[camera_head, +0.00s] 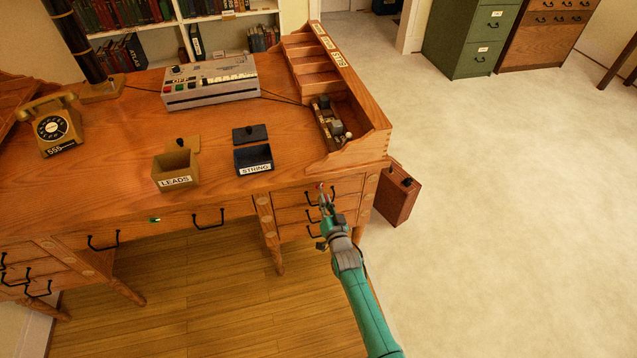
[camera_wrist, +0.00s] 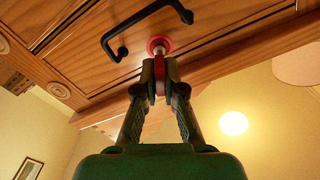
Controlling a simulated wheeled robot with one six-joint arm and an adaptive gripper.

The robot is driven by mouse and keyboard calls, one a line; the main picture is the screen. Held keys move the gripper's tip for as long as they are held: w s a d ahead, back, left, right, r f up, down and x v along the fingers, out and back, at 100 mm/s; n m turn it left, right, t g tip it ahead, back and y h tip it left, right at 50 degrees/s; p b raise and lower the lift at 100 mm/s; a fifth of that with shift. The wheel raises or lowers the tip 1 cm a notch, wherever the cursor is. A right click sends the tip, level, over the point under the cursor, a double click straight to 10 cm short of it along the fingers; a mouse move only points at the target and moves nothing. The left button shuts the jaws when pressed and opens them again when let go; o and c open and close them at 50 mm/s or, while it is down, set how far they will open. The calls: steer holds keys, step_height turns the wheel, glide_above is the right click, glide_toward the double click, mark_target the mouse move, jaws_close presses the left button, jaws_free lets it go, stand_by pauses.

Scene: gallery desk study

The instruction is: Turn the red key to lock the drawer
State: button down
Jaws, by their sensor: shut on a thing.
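The red key (camera_wrist: 158,46) sits at the face of a wooden drawer (camera_wrist: 105,65) in the wrist view, with a round red part against the wood and a red part between my fingers. My gripper (camera_wrist: 160,72) is shut on the key. In the head view my gripper (camera_head: 326,200) reaches the right-hand stack of desk drawers (camera_head: 290,215), and a small bit of red shows at its tip. A black drawer handle (camera_wrist: 122,52) is just left of the key in the wrist view. The drawer looks shut. The key's turn angle cannot be told.
The desk top (camera_head: 110,150) holds a LEADS box (camera_head: 175,182), a STRING box (camera_head: 255,168), a telephone (camera_head: 55,125) and a grey machine (camera_head: 210,95). A brown case (camera_head: 397,195) stands beside the drawers. The pale floor at right (camera_head: 510,190) is clear.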

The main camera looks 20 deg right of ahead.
steer(key=shift+w+r+n, duration=0.1)
steer(key=shift+r+n, duration=0.15)
steer(key=shift+n, duration=1.15)
steer(key=shift+n, duration=1.1)
steer(key=c, duration=0.7)
jaws_free()
steer(key=shift+f, duration=0.15)
steer(key=shift+s, duration=0.3)
